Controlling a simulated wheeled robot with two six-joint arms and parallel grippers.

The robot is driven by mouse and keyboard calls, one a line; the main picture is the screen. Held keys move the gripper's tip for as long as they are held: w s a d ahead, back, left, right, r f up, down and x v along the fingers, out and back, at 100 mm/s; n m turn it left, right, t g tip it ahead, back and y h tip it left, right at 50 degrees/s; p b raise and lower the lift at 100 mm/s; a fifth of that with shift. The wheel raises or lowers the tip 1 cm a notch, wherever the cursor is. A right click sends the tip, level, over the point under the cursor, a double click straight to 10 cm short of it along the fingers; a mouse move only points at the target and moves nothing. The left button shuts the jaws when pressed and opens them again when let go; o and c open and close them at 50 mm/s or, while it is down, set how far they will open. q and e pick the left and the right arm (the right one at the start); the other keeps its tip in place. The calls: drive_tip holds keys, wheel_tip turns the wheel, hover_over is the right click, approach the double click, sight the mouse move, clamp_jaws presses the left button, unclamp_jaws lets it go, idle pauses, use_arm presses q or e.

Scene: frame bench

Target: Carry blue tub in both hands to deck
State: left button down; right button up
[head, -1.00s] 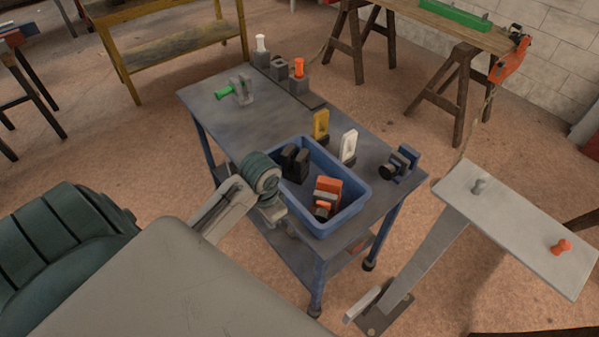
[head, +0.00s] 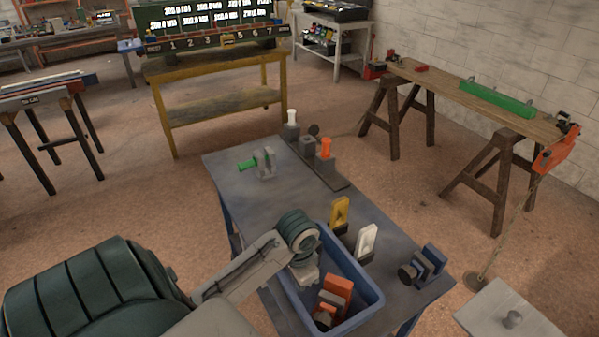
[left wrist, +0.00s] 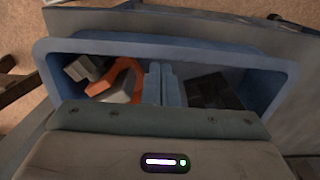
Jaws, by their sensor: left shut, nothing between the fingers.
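The blue tub (head: 368,288) stands on the grey table's near end, its lower part cut off by the head view's bottom edge. It holds an orange and grey piece (head: 333,298). In the left wrist view the tub's rim (left wrist: 45,48) spans the picture, with the orange and grey piece (left wrist: 122,80) left and a dark block (left wrist: 212,92) right. My left gripper (left wrist: 160,82) is shut and empty, its fingers showing against the tub's interior. I cannot tell whether they touch it. My right gripper is not in view. I cannot tell which surface is the deck.
On the grey table (head: 300,205) a yellow holder (head: 339,214), a white holder (head: 367,242) and a blue and black clamp (head: 424,266) stand close to the tub. A pale plate (head: 490,312) is at lower right. Open floor (head: 415,185) lies between table and sawhorse bench (head: 475,98).

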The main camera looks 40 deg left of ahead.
use_arm(q)
drive_tip(key=b, duration=0.4)
hover_over(299, 296)
drive_tip(key=s+d, duration=0.1)
wheel_tip(299, 296, down, 5)
drive_tip(key=shift+s+d+f, duration=0.1)
drive_tip(key=shift+f, duration=0.1)
drive_tip(key=shift+f+b, duration=0.4)
drive_tip(key=shift+b, duration=0.05)
drive_tip(key=shift+f, duration=0.7)
